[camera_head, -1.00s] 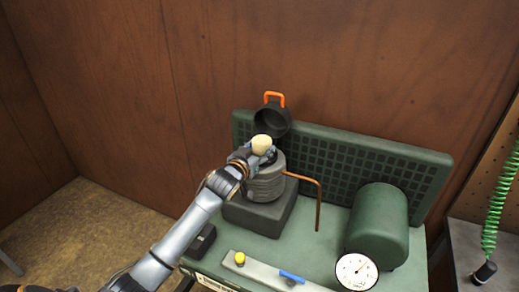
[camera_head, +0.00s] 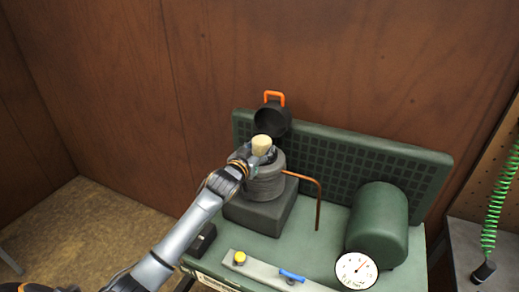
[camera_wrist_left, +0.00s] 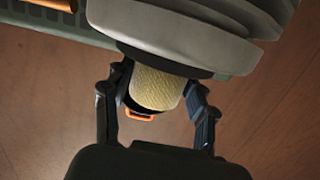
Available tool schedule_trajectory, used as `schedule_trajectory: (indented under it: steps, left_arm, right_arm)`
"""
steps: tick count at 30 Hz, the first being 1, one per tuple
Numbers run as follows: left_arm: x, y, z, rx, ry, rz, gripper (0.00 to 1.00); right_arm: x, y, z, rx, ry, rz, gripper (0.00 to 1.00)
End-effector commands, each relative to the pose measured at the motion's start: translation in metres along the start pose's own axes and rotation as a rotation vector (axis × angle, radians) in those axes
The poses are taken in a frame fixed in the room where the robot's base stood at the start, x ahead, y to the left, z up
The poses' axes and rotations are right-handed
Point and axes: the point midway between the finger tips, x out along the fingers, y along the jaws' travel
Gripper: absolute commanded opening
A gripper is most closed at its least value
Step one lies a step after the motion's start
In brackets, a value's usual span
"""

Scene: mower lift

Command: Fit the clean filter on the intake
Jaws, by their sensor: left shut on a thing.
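The clean filter (camera_head: 261,145) is a pale cream cylinder. My left gripper (camera_head: 258,156) is shut on it at the top of the grey ribbed pump head (camera_head: 265,181). In the left wrist view the filter (camera_wrist_left: 156,88) sits between the two fingers (camera_wrist_left: 157,100), one on each side. Its end meets or overlaps the grey pump head (camera_wrist_left: 180,35) there; I cannot tell whether it is seated. The intake itself is hidden behind the gripper and filter. A black round cover (camera_head: 272,121) with an orange handle stands open behind the filter. My right gripper is not in view.
A bent copper pipe (camera_head: 318,203) rises right of the pump head. A green tank (camera_head: 379,225), a dial gauge (camera_head: 356,271), a yellow knob (camera_head: 240,258) and a blue lever (camera_head: 291,276) are nearer the front. A green grille panel (camera_head: 400,165) stands behind. A green coiled hose (camera_head: 496,190) hangs at right.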

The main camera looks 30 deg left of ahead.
Motion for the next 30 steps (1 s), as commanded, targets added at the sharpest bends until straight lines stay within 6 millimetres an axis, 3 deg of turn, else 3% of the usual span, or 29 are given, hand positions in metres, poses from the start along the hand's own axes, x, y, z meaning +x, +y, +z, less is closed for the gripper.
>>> schedule_trajectory:
  steps: [10,11,12,23,30]
  left_arm:
    - [0.001,0.0,0.008,0.0,0.0,0.0,0.3]
    - [0.001,0.0,0.008,0.0,0.001,0.0,0.59]
    - [0.001,0.0,0.007,0.0,0.001,0.0,0.66]
    - [-0.001,0.0,0.007,0.0,-0.001,0.0,0.66]
    - [-0.019,0.0,0.005,0.0,-0.001,0.0,0.66]
  right_arm:
    - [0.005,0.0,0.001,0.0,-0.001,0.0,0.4]
    - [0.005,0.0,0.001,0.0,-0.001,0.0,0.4]
    - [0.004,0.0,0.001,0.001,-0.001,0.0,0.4]
    - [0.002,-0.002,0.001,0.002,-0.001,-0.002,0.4]
    - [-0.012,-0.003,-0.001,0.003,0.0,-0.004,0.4]
